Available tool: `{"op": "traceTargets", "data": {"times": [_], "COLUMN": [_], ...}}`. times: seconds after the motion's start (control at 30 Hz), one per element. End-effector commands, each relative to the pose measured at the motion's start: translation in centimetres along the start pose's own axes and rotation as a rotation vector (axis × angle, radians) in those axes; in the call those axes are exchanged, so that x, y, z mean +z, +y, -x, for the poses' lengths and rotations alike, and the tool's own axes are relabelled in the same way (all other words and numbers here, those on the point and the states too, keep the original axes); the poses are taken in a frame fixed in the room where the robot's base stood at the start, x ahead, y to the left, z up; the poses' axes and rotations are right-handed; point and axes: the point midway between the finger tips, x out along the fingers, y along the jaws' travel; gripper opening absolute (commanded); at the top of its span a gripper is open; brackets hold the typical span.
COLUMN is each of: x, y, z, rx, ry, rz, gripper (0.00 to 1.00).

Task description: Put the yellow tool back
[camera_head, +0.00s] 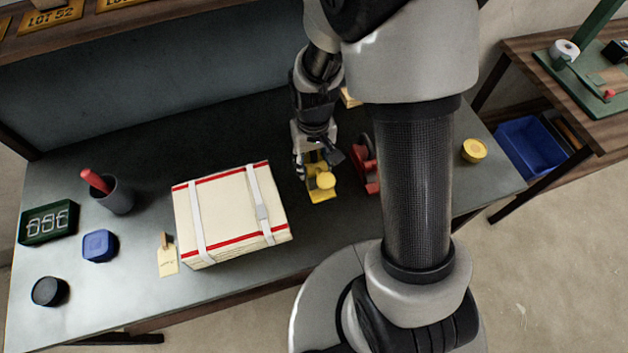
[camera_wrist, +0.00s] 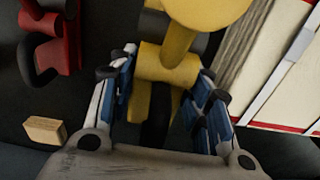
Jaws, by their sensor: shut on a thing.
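The yellow tool (camera_head: 322,183) is at the middle of the grey table, right of the strapped cloth stack. It has a round yellow knob on top. My gripper (camera_head: 317,158) is over its far end, pointing down. In the wrist view, my gripper (camera_wrist: 165,88) is shut on the yellow tool (camera_wrist: 180,45), with a blue-padded finger on each side of its yellow body. I cannot tell whether the tool rests on the table or hangs just above it.
A red tool (camera_head: 366,167) stands close on the right. The cream cloth stack (camera_head: 224,220) with white straps is on the left. A wooden block (camera_wrist: 45,130) lies near my gripper. A yellow round thing (camera_head: 474,150) sits at the table's right end. The table's front right is clear.

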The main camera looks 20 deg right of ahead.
Motion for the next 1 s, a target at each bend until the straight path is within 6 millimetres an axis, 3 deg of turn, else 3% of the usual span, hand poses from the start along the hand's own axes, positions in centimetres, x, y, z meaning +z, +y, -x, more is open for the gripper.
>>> {"op": "traceTargets", "data": {"times": [0.1, 0.43, 0.7, 1.0], "x": [0.0, -0.1, -0.1, -0.2], "y": [0.0, 0.0, 0.0, 0.0], "z": [-2.4, -4.4, -7.9, -8.0], "rx": [0.000, 0.000, 0.000, 0.000], "ry": [-0.001, 0.003, 0.001, 0.004], "rz": [0.000, 0.000, 0.000, 0.000], "gripper": [0.00, 0.00, 0.00, 0.00]}}
